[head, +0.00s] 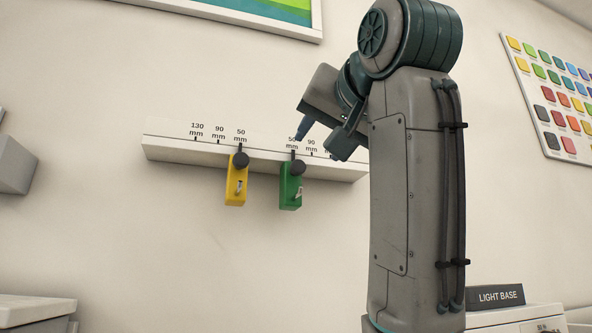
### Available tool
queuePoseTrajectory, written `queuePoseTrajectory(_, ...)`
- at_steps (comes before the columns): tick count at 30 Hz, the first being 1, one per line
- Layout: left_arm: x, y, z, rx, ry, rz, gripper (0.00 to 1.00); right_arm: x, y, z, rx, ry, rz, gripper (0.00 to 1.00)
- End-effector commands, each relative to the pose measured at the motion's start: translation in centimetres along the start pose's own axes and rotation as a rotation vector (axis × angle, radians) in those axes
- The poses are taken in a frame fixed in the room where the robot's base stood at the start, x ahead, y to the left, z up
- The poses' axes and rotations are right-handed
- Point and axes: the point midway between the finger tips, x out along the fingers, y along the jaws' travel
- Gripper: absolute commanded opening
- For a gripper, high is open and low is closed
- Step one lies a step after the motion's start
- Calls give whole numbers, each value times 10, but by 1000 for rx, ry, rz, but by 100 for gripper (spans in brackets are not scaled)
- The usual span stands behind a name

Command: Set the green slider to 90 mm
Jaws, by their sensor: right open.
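The green slider (287,200) hangs from the white wall rail (190,152). It has a dark round knob at its top and a small light-coloured peg on its face. Its dark pointer lines up with the 50 mm mark of the right-hand scale. The 90 mm mark (311,146) is to its right, and the mark beyond that is partly hidden by my gripper. My right gripper (318,147) is open and empty, just above and right of the green slider's knob, in front of the rail. I cannot tell whether it touches anything. My left gripper is out of view.
A yellow slider (235,188) hangs left of the green one, at 50 mm on the left-hand scale. My right arm covers the rail's right end. A LIGHT BASE box (495,296) is at lower right. A colour chart (549,97) hangs at right. The wall below the rail is clear.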

Motion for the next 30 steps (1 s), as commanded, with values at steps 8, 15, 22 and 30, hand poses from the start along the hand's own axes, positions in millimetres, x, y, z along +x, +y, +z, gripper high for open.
queuePoseTrajectory(8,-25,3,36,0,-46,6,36,50,-1,-3,1,-5,1,45)
queuePoseTrajectory(15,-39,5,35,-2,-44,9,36,88,-1,-2,1,-3,1,45)
queuePoseTrajectory(22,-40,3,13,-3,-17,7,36,102,0,0,0,0,0,45)
queuePoseTrajectory(30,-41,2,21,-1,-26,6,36,102,0,0,0,0,0,39)
